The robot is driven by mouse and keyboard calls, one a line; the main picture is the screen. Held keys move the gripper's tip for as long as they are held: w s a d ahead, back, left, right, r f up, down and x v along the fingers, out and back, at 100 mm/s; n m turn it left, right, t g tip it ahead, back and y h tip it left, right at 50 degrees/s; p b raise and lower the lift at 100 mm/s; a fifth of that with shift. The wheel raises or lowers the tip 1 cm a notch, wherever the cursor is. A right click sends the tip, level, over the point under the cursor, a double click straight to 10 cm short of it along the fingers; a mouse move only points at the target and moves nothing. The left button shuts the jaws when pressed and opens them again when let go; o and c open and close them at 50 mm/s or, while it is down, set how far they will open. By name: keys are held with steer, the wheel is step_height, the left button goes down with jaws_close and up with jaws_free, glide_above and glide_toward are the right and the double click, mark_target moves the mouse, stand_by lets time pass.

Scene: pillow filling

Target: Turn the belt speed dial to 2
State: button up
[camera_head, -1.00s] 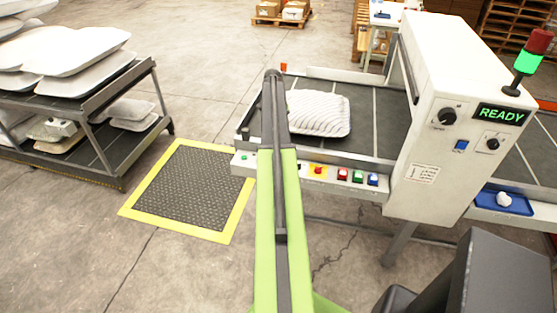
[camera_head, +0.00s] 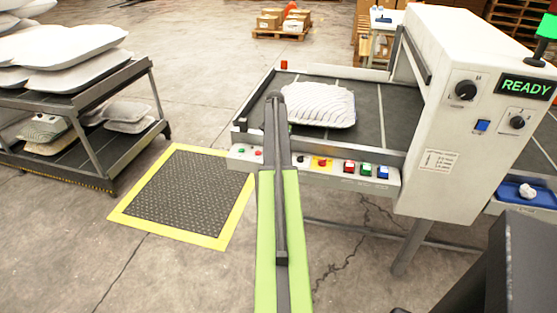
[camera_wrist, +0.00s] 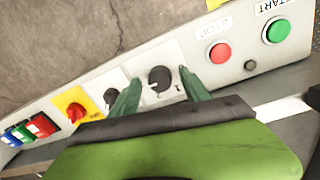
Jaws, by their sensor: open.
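The control panel (camera_wrist: 45,120) on the conveyor's front rail fills the wrist view. A black dial (camera_wrist: 160,79) with a white pointer mark sits on a white plate there, between the two green fingers of my gripper (camera_wrist: 160,76). The fingers are apart, one on each side of it; whether they touch it I cannot tell. A second black knob (camera_wrist: 110,97) is just left of the left finger. The scale numbers are too small to read. In the head view my arm covers part of the panel (camera_head: 392,178), and my gripper is hidden.
A red STOP button (camera_wrist: 220,53) and green START button (camera_wrist: 277,30) are right of the dial. A red switch on yellow (camera_wrist: 75,112) is left. A pillow (camera_head: 320,105) lies on the belt. The hood (camera_head: 430,120) has two more knobs; its display reads READY.

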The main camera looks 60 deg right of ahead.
steer(key=shift+f, duration=0.1)
jaws_close()
stand_by(0.3)
steer(key=shift+n, duration=0.4)
steer(key=n, duration=0.5)
steer(key=shift+s+n, duration=0.1)
steer(key=shift+n, duration=0.2)
steer(key=n, duration=0.5)
steer(key=shift+h, duration=0.3)
steer(key=shift+n, duration=0.3)
